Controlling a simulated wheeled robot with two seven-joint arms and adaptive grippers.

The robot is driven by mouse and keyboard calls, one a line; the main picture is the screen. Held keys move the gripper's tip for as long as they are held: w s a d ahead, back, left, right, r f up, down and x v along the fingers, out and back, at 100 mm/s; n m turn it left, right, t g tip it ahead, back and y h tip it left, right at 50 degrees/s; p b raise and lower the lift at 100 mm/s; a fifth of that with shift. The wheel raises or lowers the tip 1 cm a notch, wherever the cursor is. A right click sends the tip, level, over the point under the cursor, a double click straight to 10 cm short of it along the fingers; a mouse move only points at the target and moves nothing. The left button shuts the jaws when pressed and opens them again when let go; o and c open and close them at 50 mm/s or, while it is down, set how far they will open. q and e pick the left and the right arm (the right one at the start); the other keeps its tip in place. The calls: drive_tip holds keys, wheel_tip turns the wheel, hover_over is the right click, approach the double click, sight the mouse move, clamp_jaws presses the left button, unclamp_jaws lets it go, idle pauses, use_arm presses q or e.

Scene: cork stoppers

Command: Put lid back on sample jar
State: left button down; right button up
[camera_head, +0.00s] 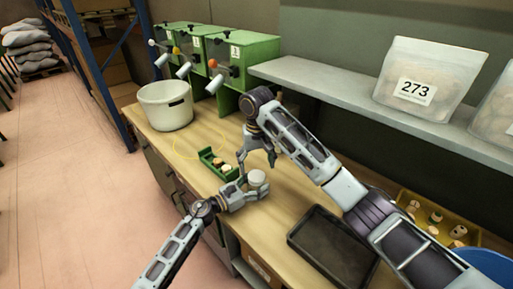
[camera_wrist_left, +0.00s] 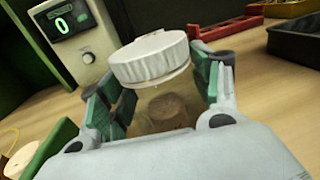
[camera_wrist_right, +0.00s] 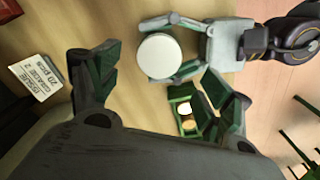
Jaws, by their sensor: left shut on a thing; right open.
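The sample jar is clear, with a brown cork (camera_wrist_left: 168,110) visible inside it. A white ribbed lid (camera_wrist_left: 150,60) sits on its mouth, looking slightly tilted in the left wrist view; I cannot tell whether it is fully seated. The lid also shows in the head view (camera_head: 258,176) and, from above, in the right wrist view (camera_wrist_right: 158,56). My left gripper (camera_wrist_left: 168,92) is shut around the jar body, below the lid. My right gripper (camera_head: 257,164) is open and empty above and just beyond the jar, its fingers spread apart, not touching the lid.
A small green tray (camera_head: 208,156) with corks lies just left of the jar. A white pot (camera_head: 165,105) and green dispensers (camera_head: 243,50) stand behind it. A black tray (camera_head: 300,241) and a yellow tray (camera_head: 408,197) of corks are to the right. A shelf (camera_head: 310,82) overhangs the bench's back.

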wheel_tip(320, 180, up, 6)
drive_tip(key=shift+r, duration=0.15)
idle(0.5)
use_arm(q)
drive_tip(key=shift+c, duration=1.2)
unclamp_jaws()
drive_tip(key=shift+s+a, duration=0.1)
drive_tip(key=shift+a, duration=0.05)
drive_tip(key=shift+v, duration=5.85)
drive_tip(key=shift+a, duration=0.1)
use_arm(e)
drive_tip(key=shift+s+a, duration=0.1)
